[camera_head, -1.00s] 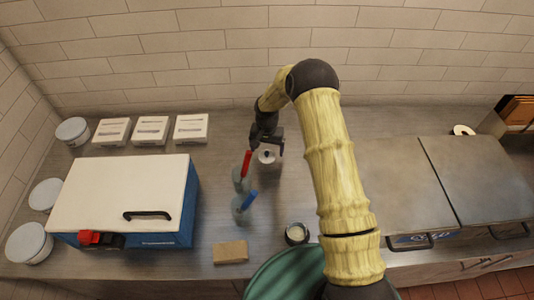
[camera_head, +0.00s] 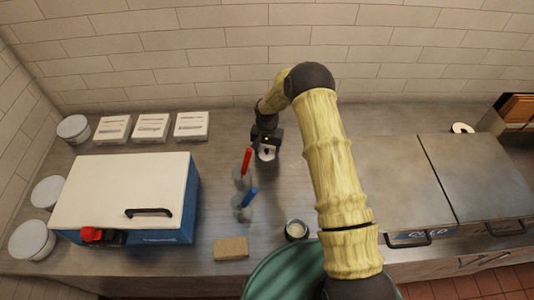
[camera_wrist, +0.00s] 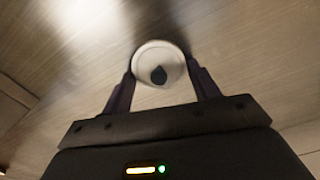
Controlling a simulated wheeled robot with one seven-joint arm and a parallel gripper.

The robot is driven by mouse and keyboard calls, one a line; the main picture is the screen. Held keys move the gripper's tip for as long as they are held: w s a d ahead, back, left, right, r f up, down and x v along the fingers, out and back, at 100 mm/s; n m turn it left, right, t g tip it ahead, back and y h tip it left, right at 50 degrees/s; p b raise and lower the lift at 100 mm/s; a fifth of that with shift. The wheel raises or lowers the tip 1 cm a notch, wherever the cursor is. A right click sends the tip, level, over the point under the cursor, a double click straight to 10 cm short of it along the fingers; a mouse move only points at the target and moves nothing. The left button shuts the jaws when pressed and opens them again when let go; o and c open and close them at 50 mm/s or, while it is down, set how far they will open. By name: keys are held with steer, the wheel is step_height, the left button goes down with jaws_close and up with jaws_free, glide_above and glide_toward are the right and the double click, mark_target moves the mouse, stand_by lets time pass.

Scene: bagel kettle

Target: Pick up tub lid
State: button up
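The tub lid is a small round white disc (camera_head: 266,155) with a dark knob in its middle. It lies on the counter below my gripper (camera_head: 266,146) in the head view, partly hidden by it. In the wrist view the white lid (camera_wrist: 148,52) shows between my gripper's two fingers (camera_wrist: 161,66). The fingers stand apart, one on each side of the lid. They are close to its rim, but I cannot tell whether they touch it. The wrist view is blurred.
Bare counter lies behind the lid.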

steer(key=shift+r, duration=0.1)
stand_by(0.3)
step_height(320, 180, up, 10)
steer(key=b, duration=0.3)
steer(key=shift+b, duration=0.35)
steer(key=s+d+r, duration=0.1)
steer(key=s+d, duration=0.4)
steer(key=d, duration=0.7)
steer(key=shift+s+r, duration=0.15)
steer(key=shift+s, duration=0.25)
steer(key=shift+d, duration=0.2)
